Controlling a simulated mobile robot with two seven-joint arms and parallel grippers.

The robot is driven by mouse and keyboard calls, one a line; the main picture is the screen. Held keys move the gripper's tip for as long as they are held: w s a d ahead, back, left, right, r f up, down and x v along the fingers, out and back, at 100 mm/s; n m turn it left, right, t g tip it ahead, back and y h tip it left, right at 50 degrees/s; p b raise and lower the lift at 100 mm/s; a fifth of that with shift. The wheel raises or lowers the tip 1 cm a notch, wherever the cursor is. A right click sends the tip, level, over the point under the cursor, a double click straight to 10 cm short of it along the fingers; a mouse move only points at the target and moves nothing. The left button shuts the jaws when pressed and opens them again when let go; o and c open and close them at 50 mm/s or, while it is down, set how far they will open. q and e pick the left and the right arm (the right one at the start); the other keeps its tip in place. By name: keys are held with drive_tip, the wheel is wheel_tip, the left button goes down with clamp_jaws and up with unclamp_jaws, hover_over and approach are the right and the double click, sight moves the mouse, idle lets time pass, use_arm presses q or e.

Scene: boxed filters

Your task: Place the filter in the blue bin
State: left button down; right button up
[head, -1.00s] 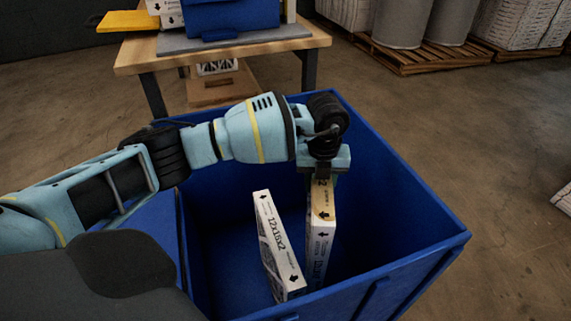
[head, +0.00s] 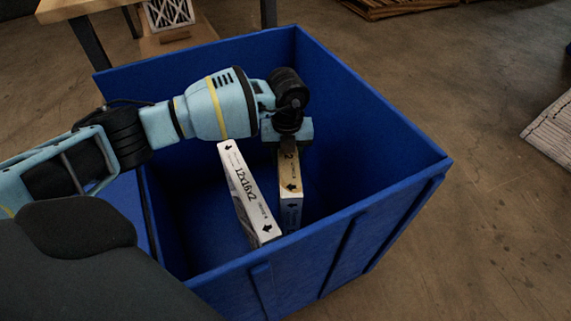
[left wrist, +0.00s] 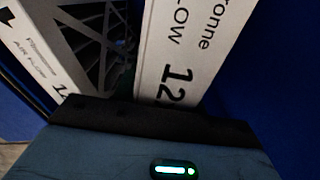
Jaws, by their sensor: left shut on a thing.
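The blue bin (head: 372,160) stands in the middle of the head view with its top open. My left gripper (head: 290,143) is inside the bin, shut on the top end of a white boxed filter (head: 291,200). That filter is upright, and its lower end is down inside the bin. It also shows in the left wrist view (left wrist: 182,50), large and close. A second white filter (head: 248,195), marked 12x16x2, leans inside the bin just left of the held one. It also shows in the left wrist view (left wrist: 45,50). My right gripper is out of view.
A wooden table (head: 60,10) with dark legs stands behind the bin at the upper left. A pallet (head: 385,8) is at the back, and a white stack (head: 552,135) is at the right edge. The floor right of the bin is clear.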

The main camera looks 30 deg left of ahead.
use_arm(q)
wheel_tip(320, 180, down, 5)
drive_tip(key=shift+b, duration=1)
drive_tip(key=c, duration=0.9)
unclamp_jaws()
drive_tip(key=shift+o, duration=0.3)
drive_tip(key=shift+r, duration=0.1)
